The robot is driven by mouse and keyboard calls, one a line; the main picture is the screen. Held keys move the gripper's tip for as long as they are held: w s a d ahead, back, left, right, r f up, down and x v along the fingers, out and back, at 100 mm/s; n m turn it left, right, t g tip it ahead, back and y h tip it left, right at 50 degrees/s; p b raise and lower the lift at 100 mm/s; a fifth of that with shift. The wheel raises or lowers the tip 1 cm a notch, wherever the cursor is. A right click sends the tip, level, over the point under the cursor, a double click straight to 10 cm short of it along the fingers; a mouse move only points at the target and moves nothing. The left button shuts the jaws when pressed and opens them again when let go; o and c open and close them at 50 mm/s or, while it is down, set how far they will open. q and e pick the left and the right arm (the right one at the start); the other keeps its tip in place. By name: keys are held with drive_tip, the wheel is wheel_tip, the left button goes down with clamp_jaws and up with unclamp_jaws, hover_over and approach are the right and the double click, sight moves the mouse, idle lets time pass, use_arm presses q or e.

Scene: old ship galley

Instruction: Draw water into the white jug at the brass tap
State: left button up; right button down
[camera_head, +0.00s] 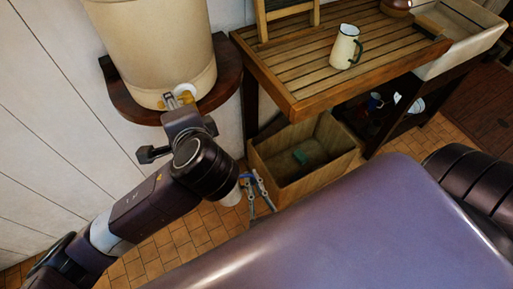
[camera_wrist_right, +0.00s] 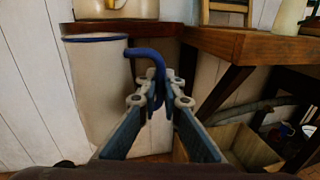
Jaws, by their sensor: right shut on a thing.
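The white jug has a blue rim and blue handle and is upright in the right wrist view (camera_wrist_right: 95,90). In the head view only a small part of the jug (camera_head: 231,197) shows behind my left arm. My right gripper (camera_head: 249,182) is shut on the jug's blue handle (camera_wrist_right: 157,62). The brass tap (camera_head: 184,97) is low on the front of a cream water container (camera_head: 150,45). My left gripper (camera_head: 180,101) is at the tap, its fingers close to it; whether they grip it is unclear. The jug's inside and any water are hidden.
The container stands on a dark wooden shelf (camera_head: 125,104). An open wooden crate (camera_head: 262,158) is on the tiled floor below, with a green thing (camera_head: 300,156) inside.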

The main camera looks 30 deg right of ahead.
drive_tip(key=a+x, duration=0.3)
drive_tip(key=x, duration=1.1)
drive_tip(key=shift+w, duration=0.65)
use_arm(q)
drive_tip(key=shift+w+f, duration=0.1)
drive_tip(key=shift+f, duration=0.05)
drive_tip(key=c, duration=0.5)
drive_tip(key=shift+o, duration=0.2)
drive_tip(key=shift+s+a+f+m+t+h, duration=0.65)
drive_tip(key=shift+a+f+m+t+h, duration=0.8)
drive_tip(key=shift+h, duration=1.65)
drive_tip(key=shift+m, duration=0.45)
drive_tip(key=x, duration=1.1)
drive_tip(key=shift+w+a+f, duration=0.2)
drive_tip(key=shift+w+f, duration=0.15)
drive_tip(key=shift+c, duration=0.7)
